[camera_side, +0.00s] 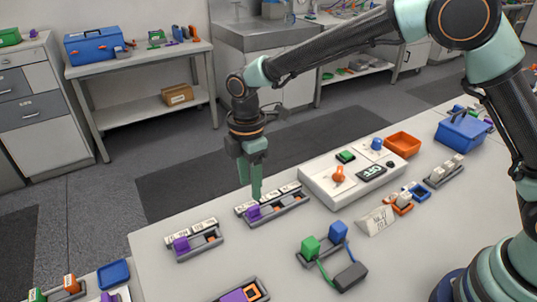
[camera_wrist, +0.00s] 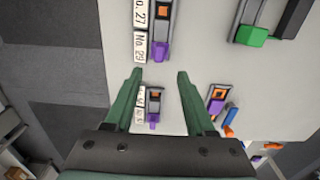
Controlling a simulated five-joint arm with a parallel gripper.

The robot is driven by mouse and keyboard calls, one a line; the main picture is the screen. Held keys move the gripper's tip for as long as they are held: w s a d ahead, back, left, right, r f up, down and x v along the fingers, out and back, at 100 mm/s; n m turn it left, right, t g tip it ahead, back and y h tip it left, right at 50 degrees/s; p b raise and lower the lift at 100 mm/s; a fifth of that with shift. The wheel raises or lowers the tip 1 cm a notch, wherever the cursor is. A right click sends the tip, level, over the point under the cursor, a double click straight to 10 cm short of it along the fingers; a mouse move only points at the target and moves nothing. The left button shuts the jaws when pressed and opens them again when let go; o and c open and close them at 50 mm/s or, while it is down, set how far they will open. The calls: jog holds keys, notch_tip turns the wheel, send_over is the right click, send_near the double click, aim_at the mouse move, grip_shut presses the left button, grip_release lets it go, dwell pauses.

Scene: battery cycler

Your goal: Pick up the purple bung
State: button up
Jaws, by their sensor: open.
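Several purple pieces are in view, and I cannot tell which is the bung. In the side view, one purple piece (camera_side: 181,245) is at the left end of a small labelled rack (camera_side: 200,252). Another purple piece (camera_side: 253,213) is on a longer labelled rack (camera_side: 285,209), and a third (camera_side: 235,296) is at the bottom edge. In the wrist view, purple pieces show above the fingertips (camera_wrist: 161,51), between the fingers (camera_wrist: 152,117) and right of them (camera_wrist: 217,92). My gripper (camera_side: 256,190) is open and empty, pointing down near the longer rack; its fingers also show in the wrist view (camera_wrist: 160,74).
A white instrument (camera_side: 320,190) with an orange knob stands right of the longer rack. A holder with green (camera_side: 310,247) and blue (camera_side: 338,232) clips stands in front. An orange tray (camera_side: 402,144) and blue toolbox (camera_side: 463,133) are farther right. Bare table lies between the racks.

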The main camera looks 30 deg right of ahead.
aim_at(254, 207)
jog(key=f, duration=0.7)
jog(key=shift+d+f, duration=0.15)
jog(key=shift+d, duration=0.2)
jog(key=shift+w, duration=0.1)
grip_shut()
